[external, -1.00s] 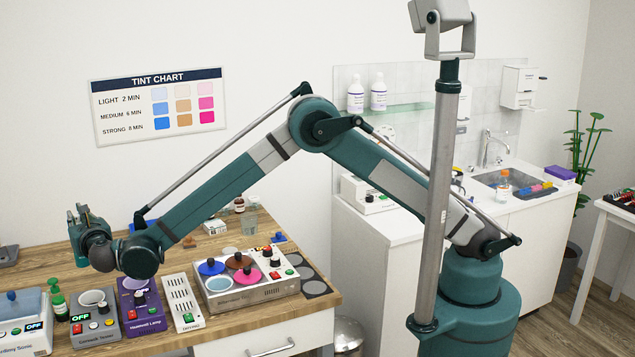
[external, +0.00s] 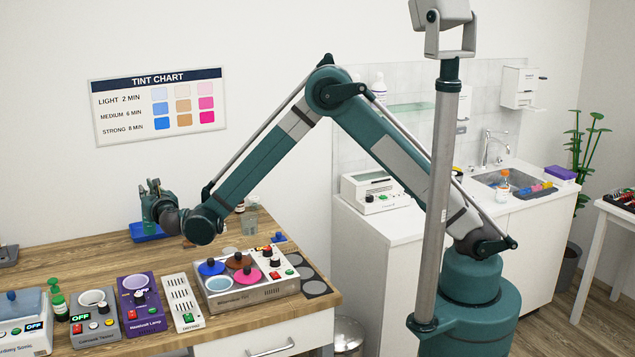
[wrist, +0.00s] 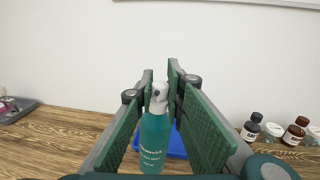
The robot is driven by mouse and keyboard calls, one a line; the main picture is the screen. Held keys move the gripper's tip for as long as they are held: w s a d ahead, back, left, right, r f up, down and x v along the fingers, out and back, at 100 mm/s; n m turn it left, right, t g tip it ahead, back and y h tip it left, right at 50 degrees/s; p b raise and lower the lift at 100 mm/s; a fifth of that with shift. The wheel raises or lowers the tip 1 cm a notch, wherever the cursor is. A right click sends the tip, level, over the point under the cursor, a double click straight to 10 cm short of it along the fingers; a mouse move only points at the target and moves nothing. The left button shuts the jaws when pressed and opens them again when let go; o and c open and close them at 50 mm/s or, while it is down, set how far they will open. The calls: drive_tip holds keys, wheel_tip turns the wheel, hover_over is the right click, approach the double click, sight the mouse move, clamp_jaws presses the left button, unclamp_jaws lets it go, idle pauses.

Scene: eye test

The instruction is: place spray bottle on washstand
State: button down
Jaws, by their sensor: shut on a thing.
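My gripper (external: 153,188) is over the far part of the wooden table, at the back near the wall. In the wrist view, my gripper (wrist: 160,92) is shut on a teal spray bottle (wrist: 153,140) with a white spray head, upright between the green finger pads. In the external view I cannot make out this bottle; the gripper hides it. The washstand (external: 535,235) is the white cabinet at the right, with a sink (external: 497,178) and tap, far from my gripper.
A blue tray (external: 148,236) lies below the gripper. Small bottles (wrist: 250,127) stand to the right in the wrist view.

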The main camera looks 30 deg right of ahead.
drive_tip(key=w+d+f+h, duration=0.1)
drive_tip(key=w+d, duration=0.2)
drive_tip(key=d, duration=0.7)
drive_tip(key=w+d+m, duration=0.1)
drive_tip(key=w+d, duration=0.2)
drive_tip(key=d, duration=0.7)
drive_tip(key=w+d+f+h, duration=0.1)
drive_tip(key=w+d, duration=0.2)
drive_tip(key=d, duration=0.8)
drive_tip(key=s+d+f+m+h, duration=0.1)
drive_tip(key=d+m+h, duration=0.1)
drive_tip(key=d, duration=2.3)
drive_tip(key=s+d+f+m+h, duration=0.1)
drive_tip(key=d+h, duration=0.3)
drive_tip(key=d, duration=2.1)
drive_tip(key=shift+s+d+f+m+g, duration=0.3)
drive_tip(key=shift+f+m, duration=0.1)
drive_tip(key=shift+m, duration=0.2)
